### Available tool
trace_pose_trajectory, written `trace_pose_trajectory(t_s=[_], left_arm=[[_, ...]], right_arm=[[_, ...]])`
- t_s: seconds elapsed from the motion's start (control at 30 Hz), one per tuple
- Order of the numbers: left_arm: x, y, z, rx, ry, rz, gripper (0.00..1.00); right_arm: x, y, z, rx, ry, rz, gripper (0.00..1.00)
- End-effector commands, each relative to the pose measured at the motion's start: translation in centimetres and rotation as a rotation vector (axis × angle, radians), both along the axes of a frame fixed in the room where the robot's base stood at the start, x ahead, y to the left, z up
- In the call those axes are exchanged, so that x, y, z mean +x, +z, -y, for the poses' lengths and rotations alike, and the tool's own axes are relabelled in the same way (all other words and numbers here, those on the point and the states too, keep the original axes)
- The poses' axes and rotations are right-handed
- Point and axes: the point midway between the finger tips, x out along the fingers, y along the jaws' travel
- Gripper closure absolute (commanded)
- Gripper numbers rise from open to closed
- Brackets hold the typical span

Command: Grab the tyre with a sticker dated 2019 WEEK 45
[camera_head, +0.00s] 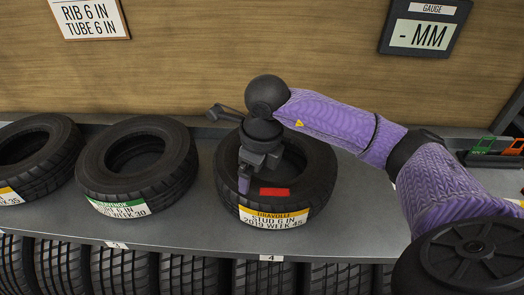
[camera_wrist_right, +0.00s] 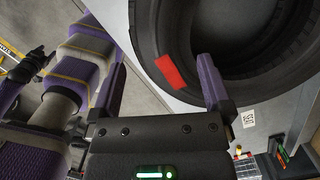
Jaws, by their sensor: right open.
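The tyre with the yellow-topped label (camera_head: 274,218) lies flat on the grey shelf; its label reads STUD 6 IN and 2019 WEEK, with the last digits looking like 45. A red patch (camera_head: 274,191) is on its upper sidewall. My right gripper (camera_head: 246,178) is open over the tyre's left side, pointing down, with nothing held. In the right wrist view the tyre (camera_wrist_right: 190,45) and its red patch lie beyond the open fingers (camera_wrist_right: 162,66). I cannot tell whether a finger touches the rubber. My left gripper does not show in the head view.
A green-labelled tyre (camera_head: 137,165), WEEK 30, lies to the left, and another tyre (camera_head: 37,160) at the far left. More tyres stand in a row below the shelf (camera_head: 350,215). A RIB/TUBE sign (camera_head: 90,17) and gauge sign (camera_head: 425,25) hang on the wall.

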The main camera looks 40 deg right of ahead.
Motion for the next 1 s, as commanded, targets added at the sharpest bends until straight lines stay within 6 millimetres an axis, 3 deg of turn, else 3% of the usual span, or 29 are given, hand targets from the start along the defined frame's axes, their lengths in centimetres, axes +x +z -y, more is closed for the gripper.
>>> trace_pose_trajectory(t_s=[0.1, 0.43, 0.67, 1.0], left_arm=[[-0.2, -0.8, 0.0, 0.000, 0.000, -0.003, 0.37], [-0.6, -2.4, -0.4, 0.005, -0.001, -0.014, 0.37], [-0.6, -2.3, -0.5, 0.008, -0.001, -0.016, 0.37], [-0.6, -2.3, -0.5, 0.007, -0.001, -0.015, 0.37]], right_arm=[[0.2, -2.6, -0.3, 0.003, 0.001, -0.006, 0.00], [0.7, -8.6, -1.0, 0.008, 0.003, -0.006, 0.00], [0.9, -9.1, -1.1, 0.008, 0.005, -0.001, 0.00], [0.9, -9.0, -1.1, 0.008, 0.005, -0.001, 0.70]])
